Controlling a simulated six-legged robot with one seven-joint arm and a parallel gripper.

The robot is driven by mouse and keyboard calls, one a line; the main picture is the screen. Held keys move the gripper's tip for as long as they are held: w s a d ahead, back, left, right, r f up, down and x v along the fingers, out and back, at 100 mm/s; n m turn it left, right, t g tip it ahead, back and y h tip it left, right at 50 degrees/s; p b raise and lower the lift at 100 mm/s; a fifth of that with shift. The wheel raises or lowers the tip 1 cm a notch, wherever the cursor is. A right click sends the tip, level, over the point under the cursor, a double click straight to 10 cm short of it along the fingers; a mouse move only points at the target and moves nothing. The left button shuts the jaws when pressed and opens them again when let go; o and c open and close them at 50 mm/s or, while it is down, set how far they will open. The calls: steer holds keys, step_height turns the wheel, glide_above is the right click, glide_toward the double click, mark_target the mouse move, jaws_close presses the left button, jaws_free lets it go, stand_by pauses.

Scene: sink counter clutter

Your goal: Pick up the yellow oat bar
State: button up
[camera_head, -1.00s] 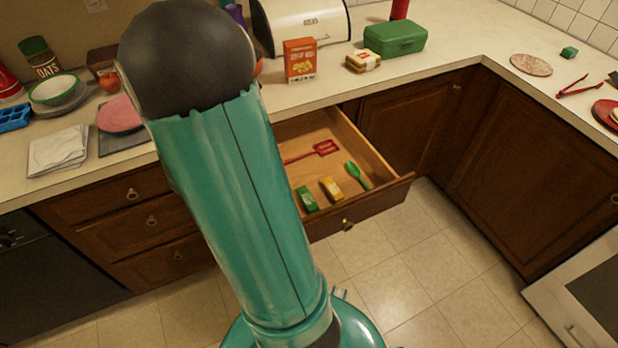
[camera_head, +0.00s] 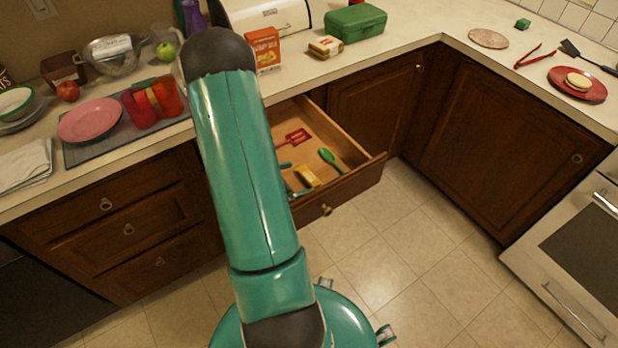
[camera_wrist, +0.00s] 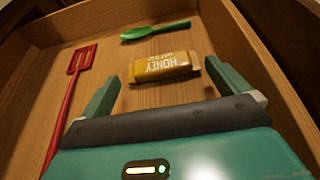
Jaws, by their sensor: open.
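The yellow oat bar (camera_wrist: 165,67), lettered HONEY, lies flat on the wooden floor of the open drawer (camera_head: 352,181). In the head view the bar (camera_head: 308,176) shows beside my arm. My gripper (camera_wrist: 162,72) is open, with its two teal fingers pointing at the bar. In the wrist view the bar lies between and partly beyond the fingertips, its right end close to the right finger. I cannot tell whether they touch. In the head view my arm hides most of my gripper.
A red slotted spatula (camera_wrist: 77,80) lies left of the bar in the drawer, and a green spoon (camera_wrist: 155,30) lies beyond it. The drawer walls stand close around. Above, the counter holds an orange box (camera_head: 264,49), a green case (camera_head: 355,22) and a pink plate (camera_head: 90,121).

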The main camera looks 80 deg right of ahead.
mark_target(311, 174)
steer(key=shift+x, duration=2.55)
steer(key=shift+c, duration=0.4)
steer(key=c, duration=0.7)
